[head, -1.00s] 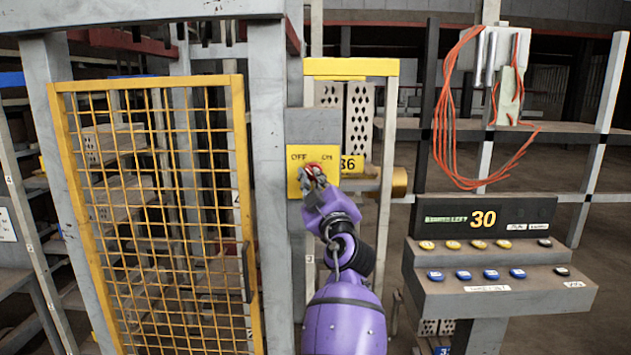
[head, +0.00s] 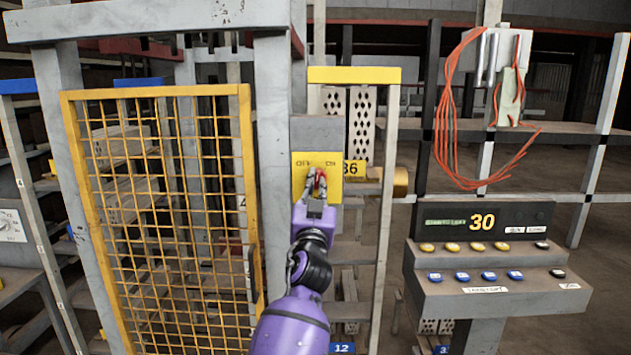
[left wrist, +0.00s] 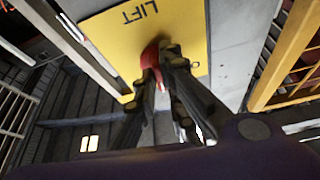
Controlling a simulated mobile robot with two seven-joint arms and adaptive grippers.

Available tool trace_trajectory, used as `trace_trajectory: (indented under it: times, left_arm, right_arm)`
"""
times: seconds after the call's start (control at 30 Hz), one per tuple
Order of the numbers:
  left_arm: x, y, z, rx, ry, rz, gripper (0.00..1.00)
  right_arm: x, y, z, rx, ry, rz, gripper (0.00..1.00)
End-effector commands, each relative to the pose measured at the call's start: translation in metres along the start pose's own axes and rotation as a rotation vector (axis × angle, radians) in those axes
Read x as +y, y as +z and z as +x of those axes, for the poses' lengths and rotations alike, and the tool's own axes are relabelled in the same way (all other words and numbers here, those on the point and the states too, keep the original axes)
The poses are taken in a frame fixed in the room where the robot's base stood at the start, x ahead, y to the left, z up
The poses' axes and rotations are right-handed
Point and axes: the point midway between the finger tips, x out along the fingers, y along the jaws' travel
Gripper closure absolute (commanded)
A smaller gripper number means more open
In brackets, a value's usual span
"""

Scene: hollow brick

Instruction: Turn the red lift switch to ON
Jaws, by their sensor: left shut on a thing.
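The yellow switch plate (head: 330,163) with OFF and ON lettering is on a grey post, just right of the yellow mesh gate. The red lift switch (head: 320,182) sits on it, partly hidden by my left gripper (head: 316,190). In the left wrist view the red switch (left wrist: 151,54) shows between the fingers of my left gripper (left wrist: 160,57), which are shut on it. The plate (left wrist: 110,45) reads LIFT there, upside down. The switch looks near upright or leaning slightly toward ON; its exact angle is hard to tell. My right gripper is not in view.
The yellow mesh gate (head: 247,120) stands left of the plate. A console (head: 430,285) with yellow and blue buttons and a display reading 30 stands at the right. Orange cables (head: 441,120) hang behind it. Shelving stands behind the gate.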

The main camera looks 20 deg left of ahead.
Motion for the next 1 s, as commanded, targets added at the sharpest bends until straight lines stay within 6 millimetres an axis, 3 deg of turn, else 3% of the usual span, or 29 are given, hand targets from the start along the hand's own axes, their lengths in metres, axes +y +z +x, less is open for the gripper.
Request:
trace_trajectory:
  times: [0.03, 0.4, 1.0]
  left_arm:
    - [-0.004, -0.008, 0.002, 0.005, 0.014, 0.041, 1.00]
    - [-0.007, -0.008, 0.002, 0.006, 0.144, 0.359, 1.00]
    - [-0.006, -0.002, 0.001, -0.001, 0.260, 0.628, 1.00]
  right_arm:
    - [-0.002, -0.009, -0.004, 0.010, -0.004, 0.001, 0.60]
    - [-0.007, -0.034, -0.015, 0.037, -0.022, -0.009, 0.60]
    - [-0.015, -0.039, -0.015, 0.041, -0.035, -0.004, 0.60]
